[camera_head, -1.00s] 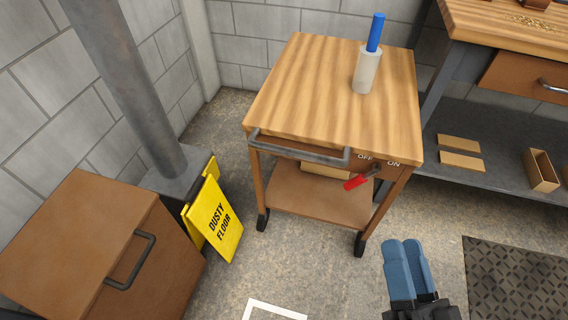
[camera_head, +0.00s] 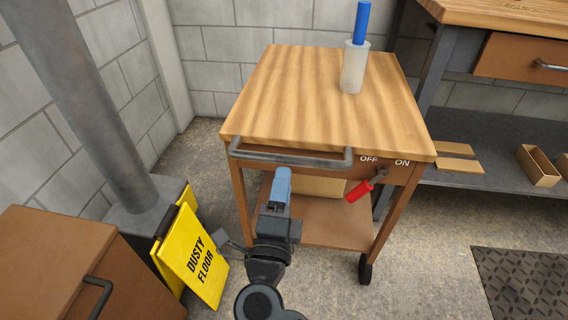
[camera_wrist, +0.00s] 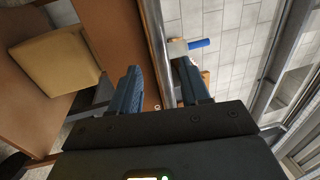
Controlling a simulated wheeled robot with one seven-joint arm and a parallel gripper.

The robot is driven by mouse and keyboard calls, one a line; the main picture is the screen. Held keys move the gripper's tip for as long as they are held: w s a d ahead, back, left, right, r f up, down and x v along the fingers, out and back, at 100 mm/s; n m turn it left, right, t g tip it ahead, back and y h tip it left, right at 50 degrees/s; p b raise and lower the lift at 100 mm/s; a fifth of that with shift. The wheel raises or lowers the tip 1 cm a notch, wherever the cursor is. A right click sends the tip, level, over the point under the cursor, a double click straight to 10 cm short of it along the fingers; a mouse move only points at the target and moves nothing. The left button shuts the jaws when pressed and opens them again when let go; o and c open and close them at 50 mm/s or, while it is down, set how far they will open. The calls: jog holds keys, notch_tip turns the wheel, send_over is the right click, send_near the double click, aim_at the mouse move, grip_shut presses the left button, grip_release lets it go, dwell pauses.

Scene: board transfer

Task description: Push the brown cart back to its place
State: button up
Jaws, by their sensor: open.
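The brown cart (camera_head: 330,110) stands against the back wall, with a striped wooden top and a grey push bar (camera_head: 290,158) along its front edge. A red lever (camera_head: 359,190) sits under the OFF and ON labels on its front, tilted to the OFF side. My gripper (camera_head: 281,180) is in front of the cart, just below the bar in the head view. In the wrist view, my gripper's (camera_wrist: 160,88) blue fingers are apart, with the bar (camera_wrist: 157,50) running towards the gap between them. I cannot tell if they touch it.
A clear container with a blue stick (camera_head: 353,65) stands on the cart top. A yellow DUSTY FLOOR sign (camera_head: 196,262) and a brown cabinet (camera_head: 60,262) stand at left by a grey post (camera_head: 85,105). A workbench (camera_head: 500,22) is at right. A dark mat (camera_head: 525,283) lies front right.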

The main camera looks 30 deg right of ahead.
aim_at(287, 164)
jog(key=b+x, duration=0.1)
jog(key=x, duration=0.5)
jog(key=shift+w+d+r, duration=0.1)
jog(key=shift+w+d, duration=0.05)
jog(key=shift+d, duration=0.1)
jog(key=shift+c, duration=0.4)
grip_shut()
